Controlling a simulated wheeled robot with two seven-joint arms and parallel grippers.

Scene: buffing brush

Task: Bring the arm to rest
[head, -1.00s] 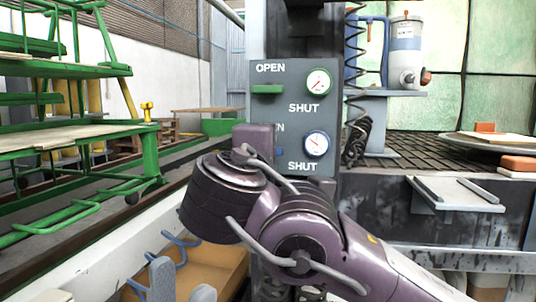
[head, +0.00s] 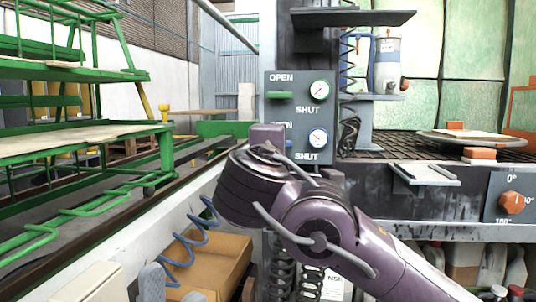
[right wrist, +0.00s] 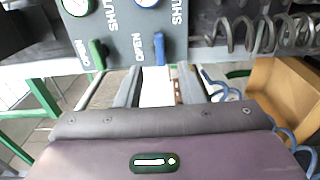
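The grey control panel (head: 298,112) has two round gauges and OPEN and SHUT labels. Its green lever (head: 280,95) lies beside the upper OPEN label. Its blue lever (right wrist: 160,48) is by the lower OPEN label in the right wrist view and mostly hidden in the head view. My purple right arm (head: 325,225) reaches up in front of the panel's lower part. Its fingers are hidden in the head view. The right wrist view shows my right gripper (right wrist: 158,88) open, fingers apart, short of the panel. My left gripper (head: 173,288) shows grey fingertips, apart, at the bottom edge.
A green rack (head: 75,140) stands on the left. A cardboard box (head: 215,262) and coiled blue hose (head: 183,250) lie below my right arm. A metal bracket (head: 425,174) juts from the bench at right, near an orange knob (head: 512,202).

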